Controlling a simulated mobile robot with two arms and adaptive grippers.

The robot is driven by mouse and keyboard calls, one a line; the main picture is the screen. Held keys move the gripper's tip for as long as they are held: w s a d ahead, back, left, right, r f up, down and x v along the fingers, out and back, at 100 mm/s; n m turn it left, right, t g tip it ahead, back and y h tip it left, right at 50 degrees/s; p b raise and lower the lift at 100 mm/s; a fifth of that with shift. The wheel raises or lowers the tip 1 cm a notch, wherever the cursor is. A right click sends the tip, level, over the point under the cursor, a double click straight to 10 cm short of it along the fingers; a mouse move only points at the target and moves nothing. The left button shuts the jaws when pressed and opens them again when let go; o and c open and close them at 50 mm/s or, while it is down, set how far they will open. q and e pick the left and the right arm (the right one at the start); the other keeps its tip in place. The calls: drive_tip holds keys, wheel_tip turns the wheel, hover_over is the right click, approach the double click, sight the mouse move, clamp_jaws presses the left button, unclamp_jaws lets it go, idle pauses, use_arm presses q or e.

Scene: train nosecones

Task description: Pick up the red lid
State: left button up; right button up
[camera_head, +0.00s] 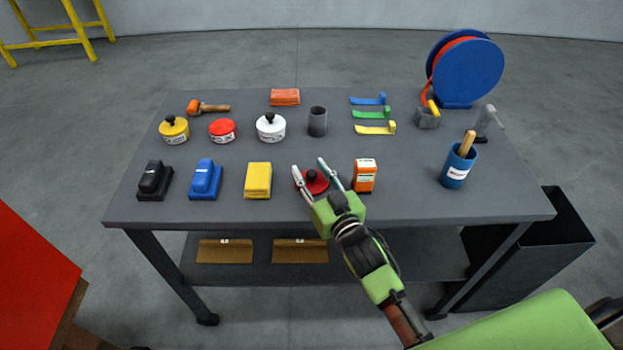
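The red lid (319,186) is a flat round disc with a black knob on top. It lies on the grey table near its front edge, in the middle. My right gripper (309,168) comes from the lower right with its two fingers spread, one on each side of the lid's knob. A gap shows between the fingers; I cannot tell whether they touch the lid. The gripper body hides the lid's near edge. My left gripper is not in view.
An orange-white box (365,175) stands close right of the lid; a yellow sponge (258,180) lies to its left. Behind are a red tin (222,130), a white tin (271,128) and a grey cup (317,121). A blue cup (457,167) stands at right.

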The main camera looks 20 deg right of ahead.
clamp_jaws()
